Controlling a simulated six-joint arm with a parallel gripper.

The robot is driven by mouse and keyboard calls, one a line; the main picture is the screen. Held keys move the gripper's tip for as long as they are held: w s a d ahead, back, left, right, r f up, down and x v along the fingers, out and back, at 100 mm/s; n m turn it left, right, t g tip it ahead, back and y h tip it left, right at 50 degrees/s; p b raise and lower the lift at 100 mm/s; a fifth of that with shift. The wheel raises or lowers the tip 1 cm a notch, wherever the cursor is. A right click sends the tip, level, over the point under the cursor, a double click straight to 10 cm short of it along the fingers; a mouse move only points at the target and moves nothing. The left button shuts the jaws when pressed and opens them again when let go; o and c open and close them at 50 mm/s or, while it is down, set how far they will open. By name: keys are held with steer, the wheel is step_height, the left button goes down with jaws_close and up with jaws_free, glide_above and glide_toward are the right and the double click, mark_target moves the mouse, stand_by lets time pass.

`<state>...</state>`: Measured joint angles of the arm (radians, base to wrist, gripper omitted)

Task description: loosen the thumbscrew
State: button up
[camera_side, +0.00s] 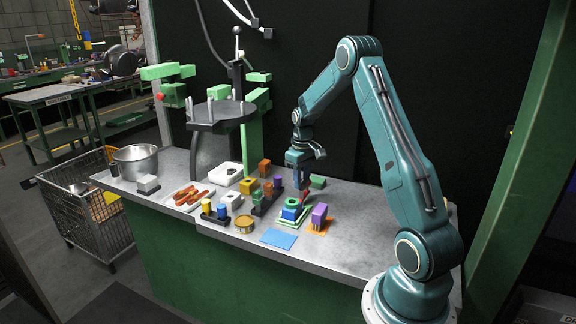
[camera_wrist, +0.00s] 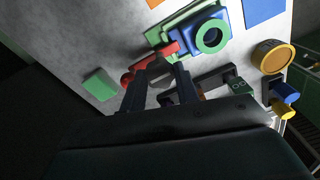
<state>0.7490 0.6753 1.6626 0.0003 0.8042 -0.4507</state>
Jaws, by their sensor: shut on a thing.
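The red thumbscrew (camera_wrist: 168,49) sticks out from the side of a blue block (camera_wrist: 195,38) with a green ring (camera_wrist: 212,36) on top, which stands on a green base (camera_wrist: 153,36). My gripper (camera_wrist: 160,70) is at the thumbscrew, its two dark fingers on either side and shut on it. The fingers hide the screw's middle; red shows on both sides of them. In the side view my gripper (camera_side: 302,186) points down just behind the blue block (camera_side: 291,211), and only a little red shows beside the fingers.
A purple block on an orange plate (camera_side: 318,219) stands close to the right. A green block (camera_wrist: 99,84) lies behind. A blue sheet (camera_side: 278,239) and a round brass tin (camera_side: 245,224) lie in front. A dark rack with coloured blocks (camera_side: 266,199) stands to the left.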

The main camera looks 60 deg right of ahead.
mark_target(302, 182)
steer(key=shift+r, duration=0.1)
steer(key=o, duration=1)
step_height(302, 182, up, 14)
steer(key=shift+f, duration=0.1)
stand_by(0.4)
